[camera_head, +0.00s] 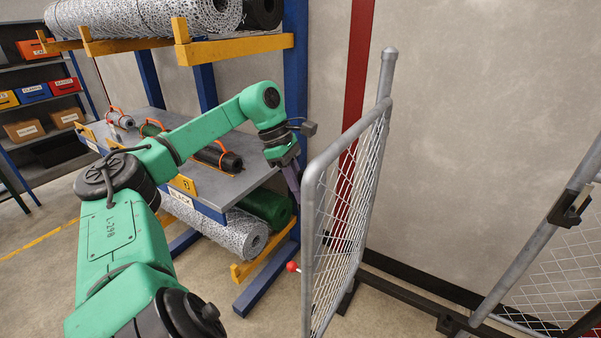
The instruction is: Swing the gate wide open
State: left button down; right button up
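The gate (309,240) is a grey tube frame with chain-link mesh, standing upright right of centre. It is swung away from the fixed fence panel (538,250) on the right, leaving a wide gap, with its near edge towards me. A red ball knob (292,266) sticks out on the left side of its near edge. My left gripper (293,182) points down just left of the gate's upper near corner. Its fingers are small and dark, so their opening and any contact with the gate cannot be told. My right gripper is not in view.
A blue rack with yellow arms (240,48) holds mesh rolls on the left, close to the gate. A grey shelf (232,187) there carries small dark rolls. A black latch part (570,208) sits on the fence panel. A low dark rail (405,300) runs along the floor.

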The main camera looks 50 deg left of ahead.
pick_arm(q)
jog(key=c, duration=0.8)
grip_release()
jog(key=shift+a+r, duration=0.1)
jog(key=shift+a, duration=0.1)
jog(key=shift+c, duration=0.2)
jog(key=p+v, duration=0.4)
jog(key=v, duration=1)
jog(key=shift+a, duration=0.4)
jog(key=shift+s+r, duration=0.1)
jog(key=shift+s, duration=0.05)
